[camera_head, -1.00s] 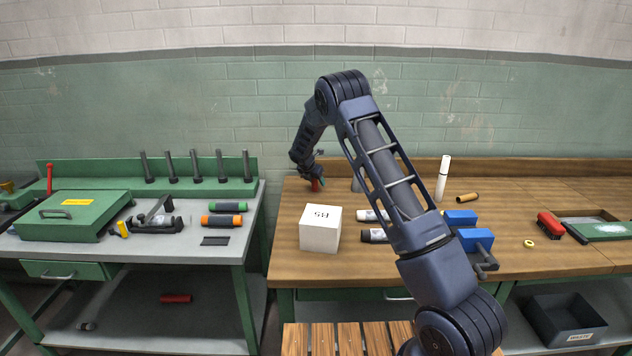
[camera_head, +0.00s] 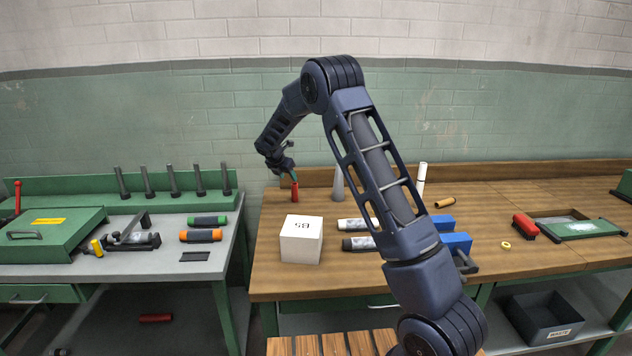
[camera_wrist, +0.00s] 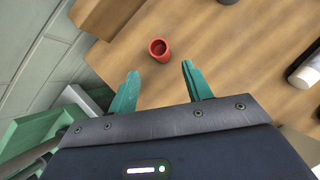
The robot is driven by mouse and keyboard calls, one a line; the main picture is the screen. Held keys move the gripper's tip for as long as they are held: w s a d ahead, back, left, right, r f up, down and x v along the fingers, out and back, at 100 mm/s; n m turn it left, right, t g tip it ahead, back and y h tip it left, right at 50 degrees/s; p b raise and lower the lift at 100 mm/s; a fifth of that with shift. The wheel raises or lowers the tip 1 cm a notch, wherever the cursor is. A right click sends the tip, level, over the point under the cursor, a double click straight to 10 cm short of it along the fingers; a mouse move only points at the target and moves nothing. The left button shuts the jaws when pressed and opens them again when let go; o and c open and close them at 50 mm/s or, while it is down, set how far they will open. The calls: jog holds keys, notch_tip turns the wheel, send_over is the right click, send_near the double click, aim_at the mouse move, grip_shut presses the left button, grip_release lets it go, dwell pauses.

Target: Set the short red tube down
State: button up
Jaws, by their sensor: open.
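The short red tube (camera_head: 295,192) stands upright on the wooden bench, near its back left corner, behind the white box. In the wrist view the tube (camera_wrist: 159,50) shows its open top and stands apart from the fingers, just beyond their tips. My gripper (camera_wrist: 160,75) is open, with its two green fingers spread and nothing between them. In the head view my gripper (camera_head: 290,172) is just above the tube.
A white box (camera_head: 301,240) sits in front of the tube. Several bottles and blue blocks (camera_head: 455,243) lie farther right. A gap separates the wooden bench from the grey-topped bench (camera_head: 215,262) at left.

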jog(key=s+d+r+m+g+y, duration=0.1)
jog(key=s+d+r+m+y, duration=0.1)
jog(key=s+d+r+m, duration=1.65)
jog(key=s+d+m, duration=0.3)
jog(key=s, duration=0.9)
jog(key=s+d+m+y, duration=0.1)
jog(key=s+d+m, duration=0.3)
jog(key=s, duration=0.8)
jog(key=s+d+m, duration=0.3)
jog(key=s+d, duration=0.1)
jog(key=s, duration=0.8)
jog(key=shift+d+r+m+y, duration=0.25)
jog(key=shift+m+y, duration=0.05)
jog(key=shift+m, duration=0.05)
